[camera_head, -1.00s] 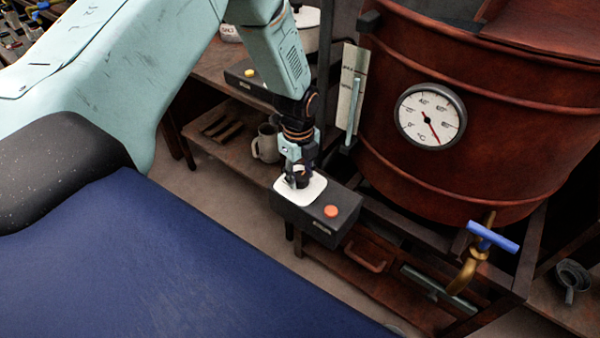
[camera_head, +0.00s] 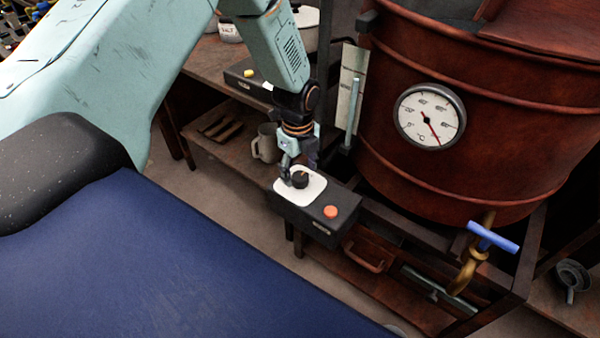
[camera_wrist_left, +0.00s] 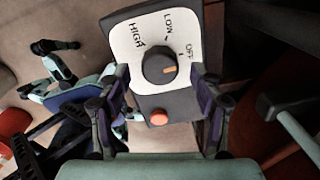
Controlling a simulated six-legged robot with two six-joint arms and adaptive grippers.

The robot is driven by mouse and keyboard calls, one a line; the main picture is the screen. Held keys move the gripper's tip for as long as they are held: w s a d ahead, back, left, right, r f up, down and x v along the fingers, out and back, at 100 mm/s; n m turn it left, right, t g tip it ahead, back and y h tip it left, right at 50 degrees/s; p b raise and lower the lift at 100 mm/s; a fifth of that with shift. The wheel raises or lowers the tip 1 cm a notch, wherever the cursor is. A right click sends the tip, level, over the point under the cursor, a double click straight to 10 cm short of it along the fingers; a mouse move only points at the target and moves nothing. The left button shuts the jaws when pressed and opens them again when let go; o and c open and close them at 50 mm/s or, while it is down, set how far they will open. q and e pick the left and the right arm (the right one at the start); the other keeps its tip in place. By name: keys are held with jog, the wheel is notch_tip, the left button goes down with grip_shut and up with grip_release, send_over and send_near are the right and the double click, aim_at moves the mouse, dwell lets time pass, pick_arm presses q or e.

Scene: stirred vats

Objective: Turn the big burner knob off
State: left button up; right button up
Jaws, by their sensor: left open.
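The big burner knob (camera_head: 300,180) is round and black on a white plate, on top of a dark control box (camera_head: 308,213). In the left wrist view the knob (camera_wrist_left: 158,66) lies between my finger pads. Its orange mark points right, on the side of the OFF label, well away from LOW and HIGH. My left gripper (camera_head: 299,168) is just above the knob and open, with a finger on each side in the wrist view (camera_wrist_left: 160,75). I cannot tell whether a finger touches the knob. My right gripper is not in view.
A red button (camera_head: 331,211) is close to the knob. A copper vat (camera_head: 450,90) with a round thermometer (camera_head: 430,117) stands to the right. A blue-handled tap (camera_head: 490,238) is below it. A mug (camera_head: 266,143) and another box with a yellow button (camera_head: 250,73) are behind.

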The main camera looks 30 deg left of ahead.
aim_at(298, 177)
pick_arm(q)
notch_tip(298, 177, up, 10)
jog(key=shift+s+r, duration=0.25)
dwell(0.6)
